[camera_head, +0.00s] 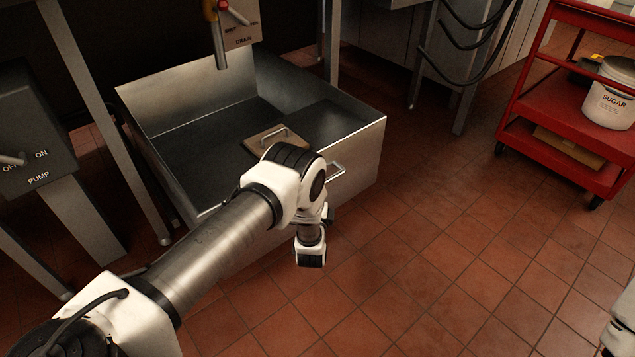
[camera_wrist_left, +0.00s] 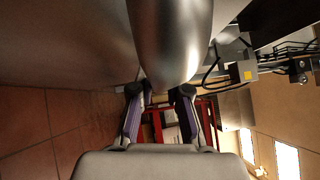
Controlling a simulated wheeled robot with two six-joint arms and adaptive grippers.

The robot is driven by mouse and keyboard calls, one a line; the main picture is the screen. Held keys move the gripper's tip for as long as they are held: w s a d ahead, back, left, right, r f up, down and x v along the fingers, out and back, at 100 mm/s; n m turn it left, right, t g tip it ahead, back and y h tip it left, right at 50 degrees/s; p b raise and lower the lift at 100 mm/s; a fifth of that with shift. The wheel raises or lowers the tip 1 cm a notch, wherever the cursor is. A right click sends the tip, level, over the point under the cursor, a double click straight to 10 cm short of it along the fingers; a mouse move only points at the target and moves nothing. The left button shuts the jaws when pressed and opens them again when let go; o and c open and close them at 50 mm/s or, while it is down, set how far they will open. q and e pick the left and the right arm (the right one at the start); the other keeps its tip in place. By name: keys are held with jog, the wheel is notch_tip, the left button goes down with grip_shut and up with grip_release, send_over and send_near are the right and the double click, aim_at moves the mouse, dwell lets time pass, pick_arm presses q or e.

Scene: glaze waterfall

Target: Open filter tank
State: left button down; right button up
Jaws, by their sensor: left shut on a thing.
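The filter tank (camera_head: 352,138) is an open-topped steel box on the floor in the head view, extending out from beneath the fryer frame. A lid-like plate with a small handle (camera_head: 268,138) lies inside it. The tank handle (camera_head: 338,173) is a metal bar on its front wall, partly hidden by my left wrist. My left gripper (camera_wrist_left: 160,90) is shut on that handle; in the left wrist view its two fingers sit on either side of a big shiny bar (camera_wrist_left: 170,40). In the head view the fingers are mostly hidden behind the wrist. My right gripper is not in view.
A drain valve (camera_head: 220,40) hangs over the tank's back. A pump switch box (camera_head: 35,130) and steel legs stand at left. A red cart (camera_head: 560,150) with a sugar bucket (camera_head: 610,95) is at right. The tile floor in front is clear.

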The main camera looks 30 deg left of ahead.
pick_arm(q)
jog(key=c, duration=1.1)
grip_release()
jog(key=shift+c, duration=0.2)
jog(key=v, duration=1.2)
